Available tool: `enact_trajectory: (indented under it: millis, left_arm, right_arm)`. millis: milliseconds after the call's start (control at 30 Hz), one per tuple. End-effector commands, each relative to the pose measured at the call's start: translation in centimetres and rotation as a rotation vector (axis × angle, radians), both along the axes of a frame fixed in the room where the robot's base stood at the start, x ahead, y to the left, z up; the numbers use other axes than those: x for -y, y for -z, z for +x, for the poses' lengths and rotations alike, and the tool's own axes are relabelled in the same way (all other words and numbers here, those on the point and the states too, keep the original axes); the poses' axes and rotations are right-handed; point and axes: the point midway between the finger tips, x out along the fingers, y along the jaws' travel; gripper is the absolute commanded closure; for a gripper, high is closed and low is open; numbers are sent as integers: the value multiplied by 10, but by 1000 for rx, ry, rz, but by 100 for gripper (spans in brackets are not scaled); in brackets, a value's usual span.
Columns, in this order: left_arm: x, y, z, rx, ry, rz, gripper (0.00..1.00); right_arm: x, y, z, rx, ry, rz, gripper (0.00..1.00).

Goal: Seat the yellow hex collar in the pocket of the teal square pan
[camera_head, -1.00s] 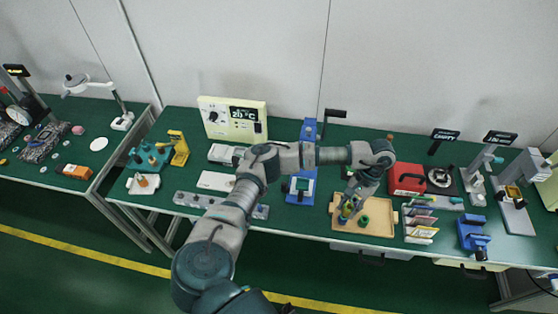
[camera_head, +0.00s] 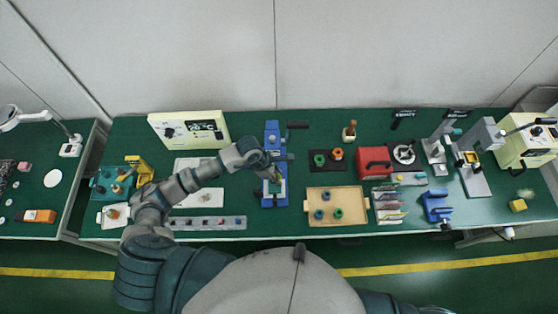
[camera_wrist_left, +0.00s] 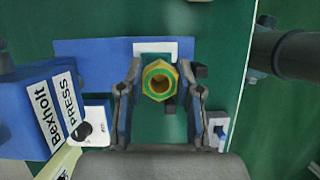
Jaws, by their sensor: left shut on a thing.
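In the head view my left gripper (camera_head: 271,174) is over the bed of the blue press (camera_head: 270,142). A small teal square patch (camera_head: 276,187), which looks like the teal square pan, shows on the pale press bed just below the gripper, partly covered. I cannot tell whether the collar touches it. My right gripper is out of view.
A wooden tray (camera_head: 350,194) with several small collars stands right of the press. A dark plate (camera_head: 336,166) with coloured rings lies behind it. A grey strip (camera_head: 190,224) lies to the left. The press body (camera_wrist_left: 30,115) stands close beside the gripper in the wrist view.

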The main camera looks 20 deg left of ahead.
Motion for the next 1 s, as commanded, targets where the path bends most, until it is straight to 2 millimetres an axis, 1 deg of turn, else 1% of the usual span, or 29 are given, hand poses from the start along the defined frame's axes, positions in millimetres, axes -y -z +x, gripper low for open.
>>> enact_trajectory:
  millis: [100, 233, 467, 600, 767, 1000]
  left_arm:
    - [-2, 0, 0, -2, -47, -1, 100]
    - [-3, 1, 0, -3, -53, -1, 100]
    - [1, 0, 1, -2, -49, 0, 100]
    - [5, 1, 1, -1, -47, -8, 100]
    - [4, 13, 1, -2, -47, -8, 100]
    - [-1, 40, 1, -2, -48, -11, 100]
  right_arm:
    - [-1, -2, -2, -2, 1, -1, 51]
    - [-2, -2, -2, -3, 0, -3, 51]
    - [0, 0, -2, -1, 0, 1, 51]
    - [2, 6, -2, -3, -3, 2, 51]
    - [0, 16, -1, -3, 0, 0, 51]
    - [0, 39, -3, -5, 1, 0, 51]
